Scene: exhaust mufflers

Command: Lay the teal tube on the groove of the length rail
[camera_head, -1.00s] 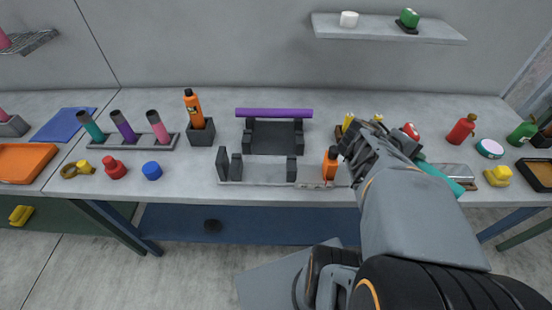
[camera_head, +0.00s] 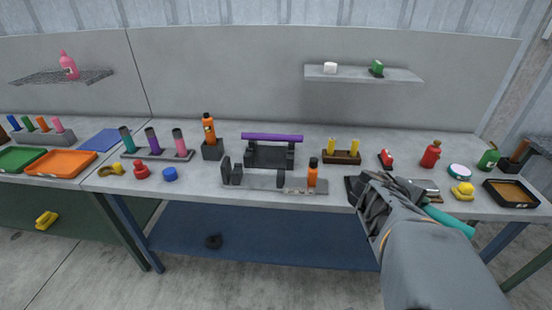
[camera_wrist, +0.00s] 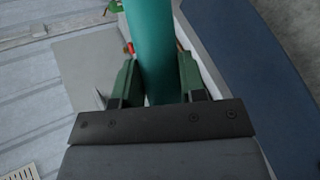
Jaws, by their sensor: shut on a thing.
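My gripper (camera_head: 372,190) is at the front right of the bench. The wrist view shows its two fingers (camera_wrist: 158,82) shut on a teal tube (camera_wrist: 152,35). In the head view the tube (camera_head: 448,220) sticks out to the right behind my forearm; its other part is hidden. What looks like the length rail is a grey plate (camera_head: 258,182) with dark uprights at the front middle of the bench, left of my gripper and apart from the tube. Its groove is too small to make out.
A purple tube (camera_head: 272,137) lies across a black cradle (camera_head: 270,158) behind the rail. A tube rack (camera_head: 158,155) and an orange bottle in a holder (camera_head: 212,150) stand left. Yellow pieces in a wooden block (camera_head: 341,157), red bottle (camera_head: 431,154) and tray (camera_head: 512,193) are right.

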